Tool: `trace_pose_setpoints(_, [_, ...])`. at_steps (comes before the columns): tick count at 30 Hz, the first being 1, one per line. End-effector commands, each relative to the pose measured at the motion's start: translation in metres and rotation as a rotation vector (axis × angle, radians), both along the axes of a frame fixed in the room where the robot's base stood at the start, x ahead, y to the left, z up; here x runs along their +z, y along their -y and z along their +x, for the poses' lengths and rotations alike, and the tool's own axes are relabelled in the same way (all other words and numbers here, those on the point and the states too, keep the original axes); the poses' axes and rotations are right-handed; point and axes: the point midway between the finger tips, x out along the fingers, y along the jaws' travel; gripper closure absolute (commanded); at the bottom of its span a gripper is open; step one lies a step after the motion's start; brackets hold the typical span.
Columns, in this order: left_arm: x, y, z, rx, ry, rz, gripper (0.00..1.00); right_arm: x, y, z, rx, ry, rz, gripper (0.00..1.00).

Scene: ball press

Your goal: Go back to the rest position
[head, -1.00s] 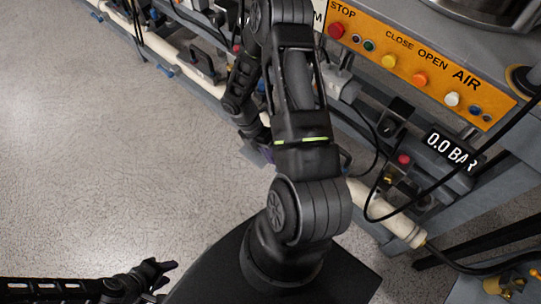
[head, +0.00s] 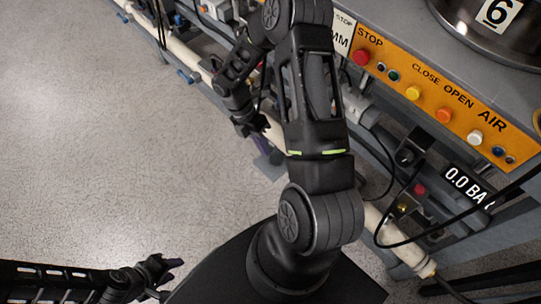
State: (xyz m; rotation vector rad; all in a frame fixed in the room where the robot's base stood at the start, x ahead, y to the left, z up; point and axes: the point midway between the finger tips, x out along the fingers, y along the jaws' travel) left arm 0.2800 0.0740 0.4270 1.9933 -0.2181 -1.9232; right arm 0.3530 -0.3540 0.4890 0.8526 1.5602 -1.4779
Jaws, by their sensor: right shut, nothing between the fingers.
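My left gripper (head: 174,278) is at the lower left, over the bare floor, with its dark fingers apart and nothing seen between them. My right arm rises from the bottom middle, bends at the top and comes back down. My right gripper (head: 256,128) is small and dark, left of the upright arm links and close to the machine's cream pipe. It is shut with nothing seen in it, and its fingertips are hard to make out.
The press's orange control panel (head: 445,108) with coloured buttons is at the upper right. Below it are a 0.0 BAR display (head: 466,183), cables and a cream pipe (head: 402,253). A metal drum (head: 470,25) marked 6 is at the top right. The floor at left is clear.

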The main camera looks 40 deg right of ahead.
Motion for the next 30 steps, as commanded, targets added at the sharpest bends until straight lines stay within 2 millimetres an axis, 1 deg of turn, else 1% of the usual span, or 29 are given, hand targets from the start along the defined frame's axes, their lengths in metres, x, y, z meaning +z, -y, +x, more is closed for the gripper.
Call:
trace_pose_setpoints(1, [0.001, 0.0, 0.0, 0.0, 0.0, 0.0, 0.64, 0.006, 0.0, 0.003, 0.0, 0.001, -0.001, 1.0])
trace_pose_setpoints(5, [0.002, 0.0, 0.0, 0.0, 0.0, 0.0, 0.64, 0.012, -0.001, 0.006, 0.001, 0.0, 0.0, 1.0])
trace_pose_setpoints(23, [0.002, 0.0, 0.0, 0.0, 0.0, 0.0, 0.64, 0.012, -0.001, 0.006, -0.004, -0.001, -0.002, 1.0])
trace_pose_setpoints(26, [0.002, 0.0, 0.0, 0.0, 0.0, 0.0, 0.64, 0.011, -0.001, 0.008, -0.041, 0.01, -0.018, 1.0])
trace_pose_setpoints(29, [0.002, 0.0, 0.0, 0.0, 0.0, 0.0, 0.64, 0.004, -0.007, 0.022, -0.157, 0.079, -0.043, 1.0])
trace_pose_setpoints(30, [0.002, 0.0, 0.0, 0.0, 0.0, 0.0, 0.64, -0.001, -0.015, 0.029, -0.236, 0.12, -0.047, 1.0])
